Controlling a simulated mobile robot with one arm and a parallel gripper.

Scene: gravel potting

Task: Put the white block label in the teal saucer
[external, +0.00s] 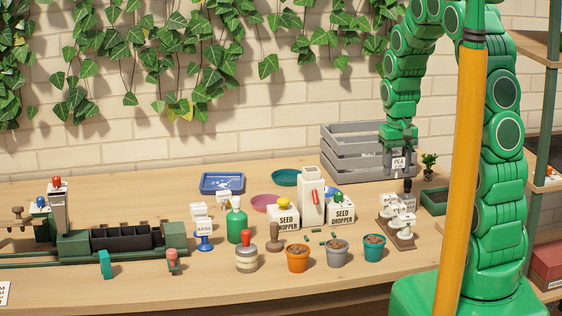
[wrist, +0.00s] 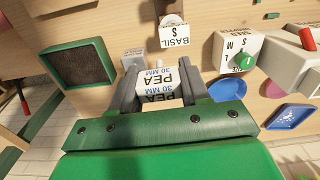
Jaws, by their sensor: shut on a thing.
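My gripper (external: 398,174) is shut on a white block label (external: 398,162) marked PEA and holds it in front of the grey crate. In the wrist view the label (wrist: 166,84) is between the two fingers of my gripper (wrist: 164,88), its PEA and 30 MM print showing. The teal saucer (external: 285,177) lies at the back of the table, left of the crate and of my gripper. It looks empty.
The grey slatted crate (external: 350,160) stands behind my gripper. A pink saucer (external: 264,202), a blue tray (external: 222,182) and a white box with a red lever (external: 312,195) are near the teal saucer. More white labels (external: 398,215) stand on a rack to the right.

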